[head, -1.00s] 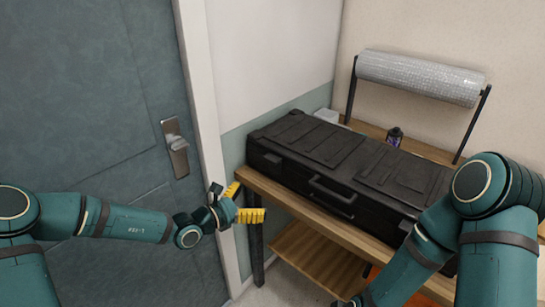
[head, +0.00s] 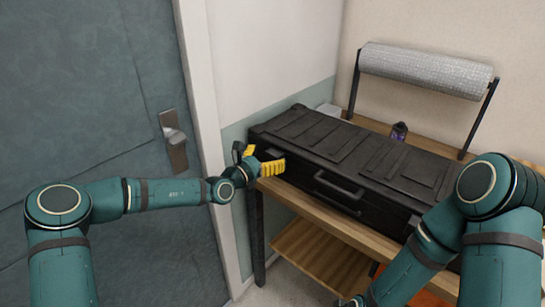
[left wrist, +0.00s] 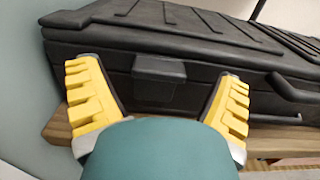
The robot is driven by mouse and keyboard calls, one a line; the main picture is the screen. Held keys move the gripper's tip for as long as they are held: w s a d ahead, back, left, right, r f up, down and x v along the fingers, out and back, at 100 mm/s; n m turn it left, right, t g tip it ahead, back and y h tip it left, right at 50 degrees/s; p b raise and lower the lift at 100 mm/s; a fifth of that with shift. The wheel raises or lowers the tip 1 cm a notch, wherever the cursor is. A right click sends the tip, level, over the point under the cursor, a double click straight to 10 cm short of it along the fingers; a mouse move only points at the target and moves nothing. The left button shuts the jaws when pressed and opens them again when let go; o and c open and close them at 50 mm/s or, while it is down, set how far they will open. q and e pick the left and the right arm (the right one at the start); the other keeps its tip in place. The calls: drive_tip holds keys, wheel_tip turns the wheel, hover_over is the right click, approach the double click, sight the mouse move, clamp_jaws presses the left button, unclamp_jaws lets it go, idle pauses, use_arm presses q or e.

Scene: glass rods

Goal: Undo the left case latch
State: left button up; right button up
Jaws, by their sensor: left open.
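A closed black case (head: 350,160) lies on a wooden table, with a carry handle (head: 338,188) on its front. The left latch (left wrist: 160,80) is a dark block on the case front, near the left end; it looks flat against the case. In the head view the latch (head: 275,154) shows just above the gripper. My left gripper (left wrist: 158,98) is open and empty, its yellow fingers on either side of and below the latch. It also shows in the head view (head: 262,161) at the case's left front corner. I cannot tell whether a finger touches the case.
A roll of silvery wrap (head: 425,70) hangs on a black stand behind the case. A small dark bottle (head: 399,131) stands behind it. A door with a handle (head: 173,141) is at the left. My right arm crosses the case's right end.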

use_arm(q)
drive_tip(key=shift+x, duration=1.1)
drive_tip(key=c, duration=1.3)
drive_tip(key=shift+c, duration=0.2)
drive_tip(key=shift+s+a+f+t+h+p, duration=0.4)
drive_tip(key=shift+s+t+h+p, duration=0.25)
drive_tip(key=shift+t, duration=0.35)
drive_tip(key=shift+s+a+f+t+h+b, duration=0.2)
drive_tip(key=shift+s+f+t+h, duration=0.1)
drive_tip(key=shift+t+h, duration=0.25)
drive_tip(key=shift+s+a+f+t+h+b, duration=0.1)
drive_tip(key=shift+s+a+f+t+h, duration=0.2)
drive_tip(key=shift+t, duration=0.35)
drive_tip(key=shift+s+a+f+t+h+b, duration=0.15)
drive_tip(key=shift+f+t+h, duration=0.2)
drive_tip(key=shift+t+h, duration=0.2)
